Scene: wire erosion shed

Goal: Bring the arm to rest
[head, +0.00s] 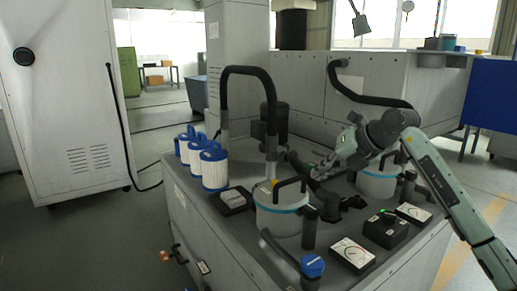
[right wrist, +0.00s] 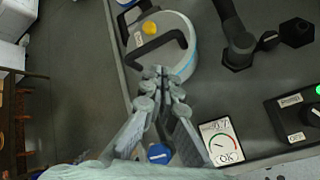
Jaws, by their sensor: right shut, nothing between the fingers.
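My right arm (head: 440,170) reaches in from the right of the head view, over the grey machine top (head: 240,222). My right gripper (head: 318,172) is shut and empty, its tips beside the black handle of the front white canister (head: 278,222) in that view. In the right wrist view its shut fingers (right wrist: 162,74) overlap the rim of the white canister (right wrist: 183,30). I cannot tell the gap between them. My left gripper is not in view.
Blue-and-white filter cartridges (head: 214,170) stand at the machine top's left. A second canister (head: 378,182) stands behind right. A switch box (head: 385,229), gauges (head: 352,254) and a blue-capped post (head: 312,266) line the front. Black hoses (head: 250,72) arch above. Floor at left is open.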

